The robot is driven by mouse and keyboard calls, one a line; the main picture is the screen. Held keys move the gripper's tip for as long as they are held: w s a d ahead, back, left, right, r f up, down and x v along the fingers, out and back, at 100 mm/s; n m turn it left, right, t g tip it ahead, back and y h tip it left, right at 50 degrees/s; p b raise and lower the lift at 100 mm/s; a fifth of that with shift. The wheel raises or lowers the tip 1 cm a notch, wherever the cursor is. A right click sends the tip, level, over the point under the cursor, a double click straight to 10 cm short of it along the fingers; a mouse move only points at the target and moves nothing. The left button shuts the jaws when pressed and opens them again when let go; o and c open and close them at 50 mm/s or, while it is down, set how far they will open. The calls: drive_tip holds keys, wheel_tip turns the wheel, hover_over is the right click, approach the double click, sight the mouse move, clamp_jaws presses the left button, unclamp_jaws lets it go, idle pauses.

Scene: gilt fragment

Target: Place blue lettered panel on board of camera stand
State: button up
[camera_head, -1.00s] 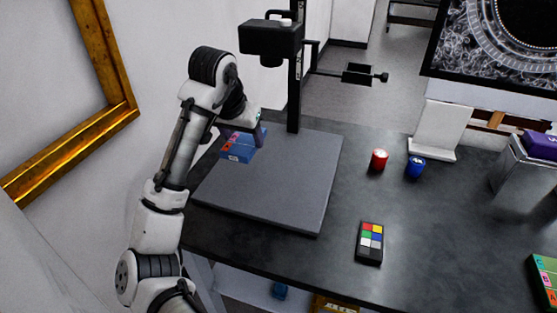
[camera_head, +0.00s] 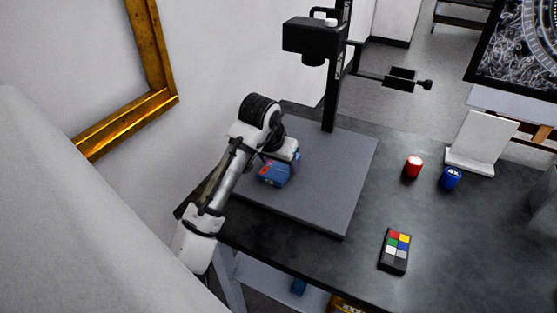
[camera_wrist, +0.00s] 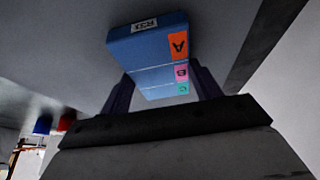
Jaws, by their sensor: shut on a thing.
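The blue lettered panel (camera_head: 273,174) is held in my gripper (camera_head: 284,167) at the left part of the grey board (camera_head: 330,190) of the camera stand (camera_head: 334,80). In the wrist view the panel (camera_wrist: 150,50) sits between both fingers (camera_wrist: 160,92), which are shut on it. It shows orange, pink and green tabs lettered A, B and C, and a white label. I cannot tell whether the panel touches the board (camera_wrist: 75,50) or is just above it. The gripper and wrist partly hide the panel in the head view.
A black camera (camera_head: 318,40) hangs over the board on its column. A red canister (camera_head: 413,167), a blue canister (camera_head: 451,178), a colour chart (camera_head: 395,251) and a white stand (camera_head: 482,143) are on the dark table to the right. Most of the board is clear.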

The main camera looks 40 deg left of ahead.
drive_tip(key=shift+f, duration=0.1)
drive_tip(key=o, duration=1.1)
drive_tip(key=b+v, duration=0.1)
drive_tip(key=v, duration=1.1)
